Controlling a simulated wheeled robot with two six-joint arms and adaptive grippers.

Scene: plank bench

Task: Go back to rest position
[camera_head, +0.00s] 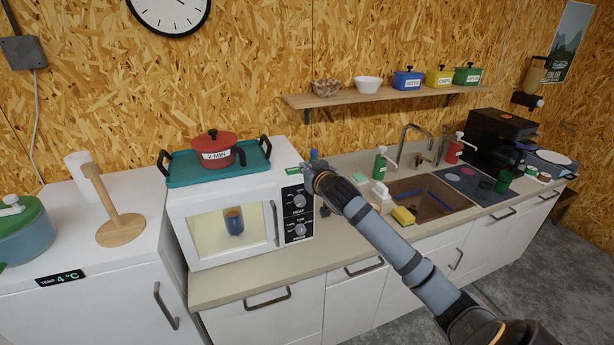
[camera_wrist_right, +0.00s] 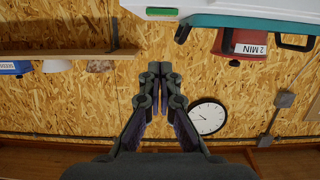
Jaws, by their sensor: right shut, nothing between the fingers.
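My right gripper (camera_head: 310,175) is raised at the right front corner of the microwave, near its dials, in the head view. In the right wrist view the right gripper (camera_wrist_right: 160,72) has its fingers together with nothing between them. It points toward the chipboard wall. The white microwave (camera_head: 178,222) stands on the counter with its door shut, and a dark blue mug (camera_head: 234,221) shows behind its window. A teal tray (camera_head: 190,174) with a red pot (camera_head: 212,145) marked "2 MIN" lies on top of it. My left gripper is out of view.
A wooden shelf (camera_head: 340,99) holds a basket, a bowl and several coloured boxes. A sink (camera_head: 440,205), soap bottles and a yellow sponge (camera_head: 403,215) are right of the microwave.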

